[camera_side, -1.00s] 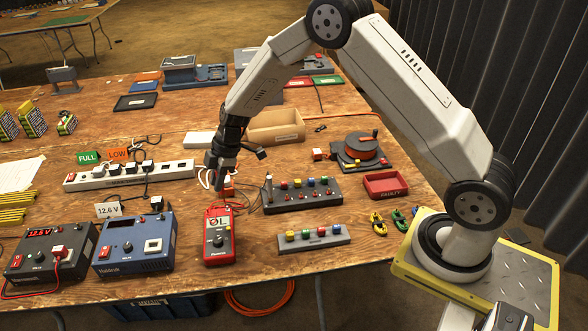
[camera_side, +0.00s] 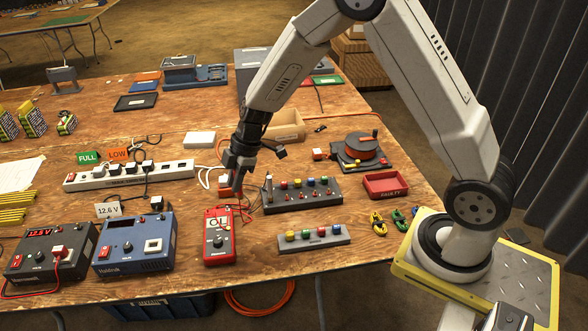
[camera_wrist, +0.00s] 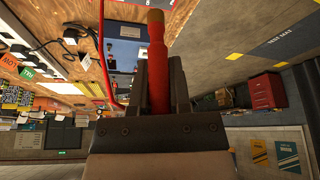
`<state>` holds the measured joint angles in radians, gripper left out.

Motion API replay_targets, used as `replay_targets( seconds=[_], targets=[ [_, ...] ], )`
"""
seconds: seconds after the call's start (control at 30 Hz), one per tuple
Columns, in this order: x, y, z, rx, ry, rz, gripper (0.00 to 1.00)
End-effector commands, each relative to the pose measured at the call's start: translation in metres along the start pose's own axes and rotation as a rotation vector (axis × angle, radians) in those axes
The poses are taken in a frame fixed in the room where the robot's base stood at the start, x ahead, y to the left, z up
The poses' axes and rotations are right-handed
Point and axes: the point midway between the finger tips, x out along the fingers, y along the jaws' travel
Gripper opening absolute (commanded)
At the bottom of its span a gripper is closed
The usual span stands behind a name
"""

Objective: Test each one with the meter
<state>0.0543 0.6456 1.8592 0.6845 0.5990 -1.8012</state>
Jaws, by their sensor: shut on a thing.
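My gripper (camera_side: 238,182) is shut on a red probe (camera_wrist: 158,72), which has an orange-brown tip and stands between the fingers in the wrist view. In the side view the gripper hangs above the table, behind the red meter (camera_side: 219,246) and left of the dark test board (camera_side: 330,189). The meter's display seems to read OL. The board carries several coloured pieces and a metal post at its left end. A grey rack (camera_side: 335,240) in front holds several pieces with coloured caps. The probe's tip is too small to place in the side view.
A red tray (camera_side: 385,185) lies right of the board, with several small clips (camera_side: 378,223) in front of it. A blue charger (camera_side: 135,247), a dark charger (camera_side: 50,252) and a power strip (camera_side: 130,176) fill the left. Thin leads run near the gripper.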

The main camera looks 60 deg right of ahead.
Motion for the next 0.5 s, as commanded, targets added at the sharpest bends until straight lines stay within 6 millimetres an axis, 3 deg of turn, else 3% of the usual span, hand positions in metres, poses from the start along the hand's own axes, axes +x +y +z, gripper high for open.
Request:
replay_targets(
  seconds=[0.33, 0.5],
  targets=[
    [0.0, 0.0, 0.001, 0.001, 0.0, 0.0, 0.0],
    [-0.001, 0.004, 0.011, 0.004, -0.002, -0.001, 0.0]
  ],
)
